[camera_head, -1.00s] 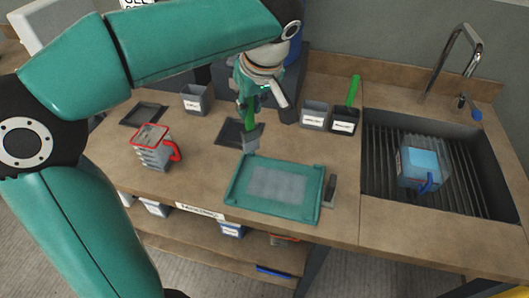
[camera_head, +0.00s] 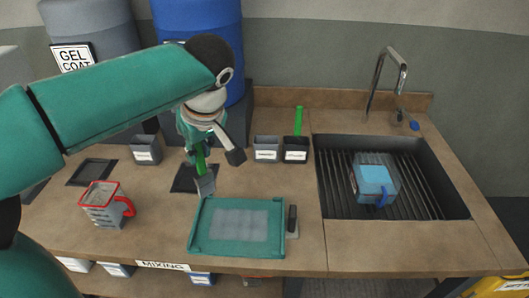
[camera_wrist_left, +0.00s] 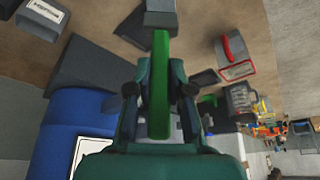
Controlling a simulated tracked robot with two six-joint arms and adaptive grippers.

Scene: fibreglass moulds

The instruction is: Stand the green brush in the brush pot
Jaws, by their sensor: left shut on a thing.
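The green brush (camera_head: 201,164) hangs in my left gripper (camera_head: 201,148), its handle between the fingers and its grey head down. In the left wrist view, the fingers (camera_wrist_left: 159,88) are shut on the green handle (camera_wrist_left: 160,70). The brush is just right of a dark mat and behind the teal tray's left corner; its exact height is unclear. Two labelled pots stand to its right at the back: a grey one (camera_head: 266,149) and a black one (camera_head: 295,151) with another green handle (camera_head: 298,120) standing in it. Their labels are unreadable, so I cannot tell which is the brush pot.
A teal tray (camera_head: 194,233) lies in front, with a dark tool (camera_head: 292,220) beside it. A red-rimmed jug (camera_head: 105,208) and another grey pot (camera_head: 145,149) are on the left. The sink (camera_head: 446,190) on the right holds a blue container (camera_head: 373,184).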

